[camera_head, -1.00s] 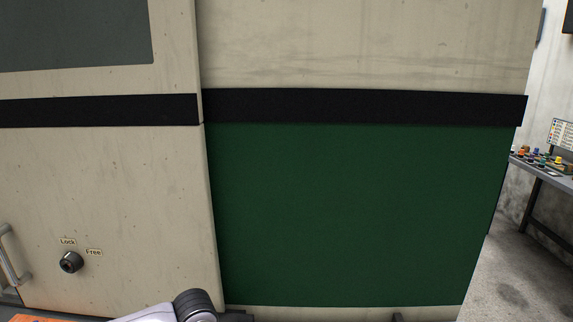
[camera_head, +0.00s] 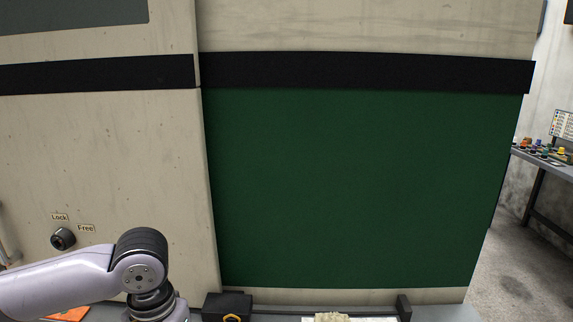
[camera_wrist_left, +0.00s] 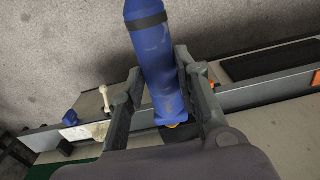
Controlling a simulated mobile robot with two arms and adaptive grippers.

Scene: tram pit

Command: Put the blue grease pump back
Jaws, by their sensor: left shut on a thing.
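The blue grease pump (camera_wrist_left: 158,68) is in the left wrist view, a blue cylinder with a black band near its upper end and a small orange part at its lower end. My left gripper (camera_wrist_left: 159,62) is shut on it, with one finger on each side. The pump appears held above a grey ledge. In the head view my left arm comes in from the left, but its gripper and the pump are below the picture edge. My right gripper is in neither view.
A ledge runs along the panelled wall, with a black box (camera_head: 228,303), a pale crumpled thing (camera_head: 331,317) and a black bracket (camera_head: 404,308). A table with coloured items (camera_head: 540,149) stands far right. The wrist view shows a blue object (camera_wrist_left: 70,117) on the ledge.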

